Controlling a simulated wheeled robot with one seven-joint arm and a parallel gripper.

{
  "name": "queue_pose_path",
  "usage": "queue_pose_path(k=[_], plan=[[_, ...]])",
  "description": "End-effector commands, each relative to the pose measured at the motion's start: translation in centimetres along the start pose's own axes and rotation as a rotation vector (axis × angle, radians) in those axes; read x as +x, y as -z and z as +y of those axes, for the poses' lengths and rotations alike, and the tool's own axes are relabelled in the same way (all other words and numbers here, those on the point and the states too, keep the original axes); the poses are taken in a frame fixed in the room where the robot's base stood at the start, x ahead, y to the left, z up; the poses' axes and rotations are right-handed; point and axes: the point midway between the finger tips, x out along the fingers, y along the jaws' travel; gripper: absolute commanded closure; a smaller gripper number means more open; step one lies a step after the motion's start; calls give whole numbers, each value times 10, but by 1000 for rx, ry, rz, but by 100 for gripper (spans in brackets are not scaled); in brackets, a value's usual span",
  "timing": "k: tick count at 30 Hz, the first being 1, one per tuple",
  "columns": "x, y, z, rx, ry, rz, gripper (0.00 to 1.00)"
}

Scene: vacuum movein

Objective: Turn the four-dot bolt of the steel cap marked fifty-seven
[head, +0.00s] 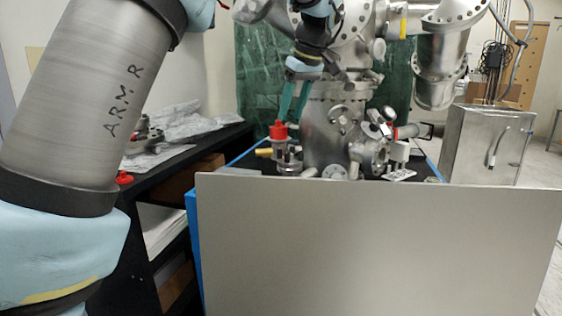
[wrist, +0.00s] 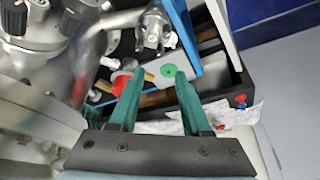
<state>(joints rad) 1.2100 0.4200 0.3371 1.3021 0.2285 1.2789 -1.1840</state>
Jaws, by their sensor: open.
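My gripper (head: 292,117) is open, its two teal fingers pointing down beside the steel chamber. In the wrist view the fingers (wrist: 160,72) are apart with nothing held between them. Small round steel flanges with bolts sit on the chamber's lower front, one in the head view (head: 343,119) and a larger one lower right (head: 369,156). I cannot read a fifty-seven or any bolt dots in either view, so I cannot tell which cap is meant. The fingertips are left of these flanges in the head view, near a red-topped fitting (head: 278,130).
The steel chamber (head: 326,135) stands on a blue-edged black bench, with a large grey panel (head: 380,250) in front. A black shelf with wrapped parts (head: 190,125) is at left.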

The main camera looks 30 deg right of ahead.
Motion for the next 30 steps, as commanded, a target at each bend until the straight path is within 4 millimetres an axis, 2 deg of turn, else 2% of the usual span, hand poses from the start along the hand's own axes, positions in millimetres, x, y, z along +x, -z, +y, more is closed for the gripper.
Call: queue_pose_path(k=[5,15,18,24,30], plan=[[14,0,-1,-11,7,1,52],[76,0,-2,-9,7,0,52],[90,0,-1,-8,5,0,52],[105,0,-1,-9,4,0,52],[106,0,-1,-8,3,1,52]])
